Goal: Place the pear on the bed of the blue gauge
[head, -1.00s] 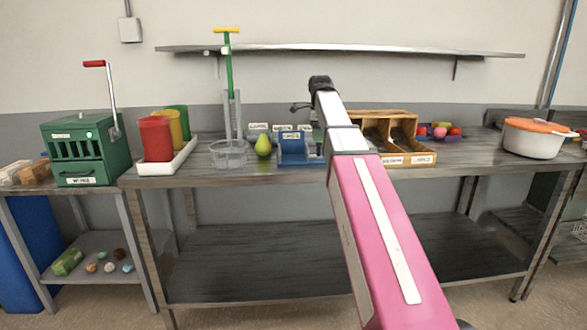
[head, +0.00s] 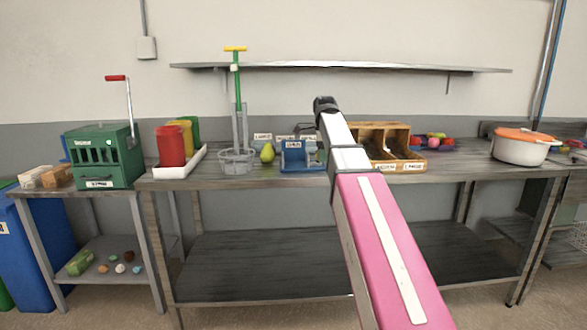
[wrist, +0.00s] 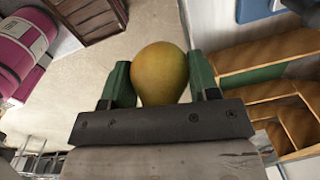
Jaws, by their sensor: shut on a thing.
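In the wrist view, my gripper (wrist: 162,88) is shut on a rounded yellow-olive fruit (wrist: 160,70). My gripper is not clear in the head view; my arm hides that area.
A clear holder with a green plunger (head: 237,160) stands left of the pear. A wooden divided box (head: 385,145) stands right of the gauge; such dividers show close by in the wrist view (wrist: 270,85). A white pot (head: 522,150) is at the right. A shelf (head: 340,67) hangs above.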

